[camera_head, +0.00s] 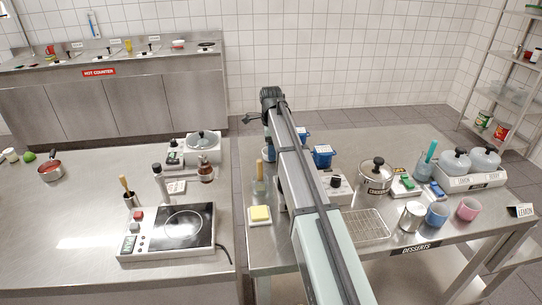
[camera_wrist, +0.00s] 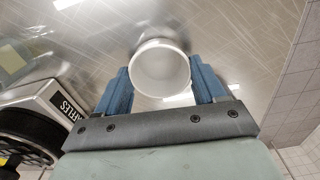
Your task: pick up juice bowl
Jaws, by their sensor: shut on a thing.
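A small white round bowl (camera_wrist: 160,68), taken as the juice bowl, shows in the wrist view between the two blue fingers of my gripper (camera_wrist: 160,88). The fingers press on its left and right sides. I look into its open top; the inside looks pale, and no label shows. Whether it touches the steel surface beneath is not clear. In the head view my arm covers most of the area around the gripper, and I cannot make out the bowl there.
A waffle maker (camera_wrist: 45,110) stands close to the left of my gripper. Blue tubs (camera_head: 322,155), a lidded pot (camera_head: 375,175), a wire rack (camera_head: 366,225) and cups (camera_head: 437,215) crowd the right counter. A hot plate (camera_head: 183,224) sits on the left counter.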

